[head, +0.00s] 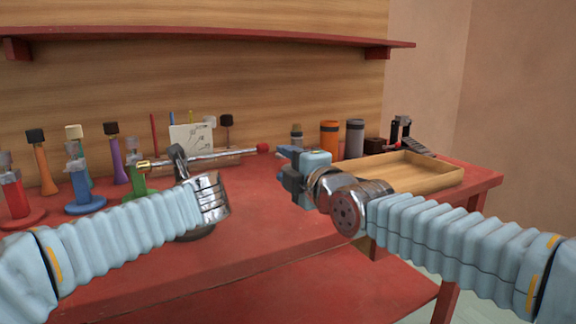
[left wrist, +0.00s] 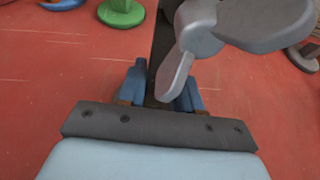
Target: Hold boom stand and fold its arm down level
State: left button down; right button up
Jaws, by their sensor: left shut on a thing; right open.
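The boom stand has a dark upright post with a grey pivot head (head: 178,158) and a round dark base (head: 196,232), partly hidden by my left arm. Its chrome boom arm (head: 215,155) lies across the post top, close to level, with a red tip at right and a brass-coloured end at left. My left gripper (left wrist: 161,92) is shut on the dark post (left wrist: 162,50), below a grey wing-shaped part (left wrist: 200,30); in the head view my left wrist hides it. My right gripper (head: 288,168) is open and empty, right of the red tip and apart from it.
Coloured handled stands (head: 84,190) line the left of the red table. A white card (head: 190,138) stands behind the boom. Orange (head: 329,140) and grey cylinders stand at the back right, beside a wooden tray (head: 440,182). A red shelf (head: 200,34) runs above. The table's front middle is clear.

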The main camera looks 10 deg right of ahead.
pick_arm(q)
jog(key=c, duration=0.7)
grip_release()
